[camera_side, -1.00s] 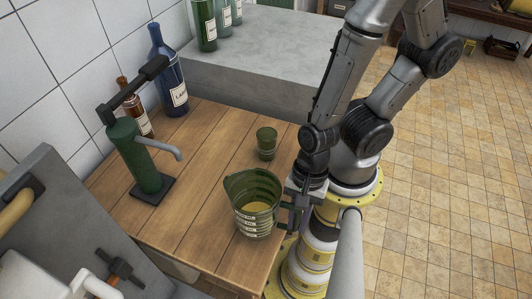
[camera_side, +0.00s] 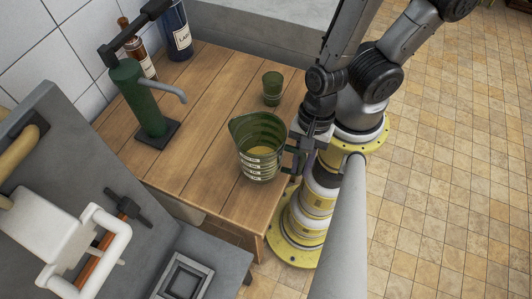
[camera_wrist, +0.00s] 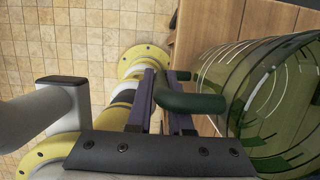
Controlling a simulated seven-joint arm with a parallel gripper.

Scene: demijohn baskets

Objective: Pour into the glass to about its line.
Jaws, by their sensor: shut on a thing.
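A green see-through measuring jug (camera_side: 258,150) with a spout, white markings and some yellow liquid inside is over the right part of the wooden table. It looks upright; I cannot tell whether its base touches the wood. My gripper (camera_side: 304,152) is at its right side, shut on the jug's handle. In the wrist view, the fingers of my gripper (camera_wrist: 163,105) are at the green handle (camera_wrist: 192,103), with the jug's ribbed body (camera_wrist: 275,100) to the right. A small green glass (camera_side: 272,90) stands behind the jug, apart from it. Its line and contents are not clear.
A green pump dispenser (camera_side: 140,100) with a grey spout stands on the left of the wooden table (camera_side: 205,160). Brown (camera_side: 137,50) and blue (camera_side: 176,30) bottles stand behind it. A grey surface with a white-handled object (camera_side: 85,245) is at the front left.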

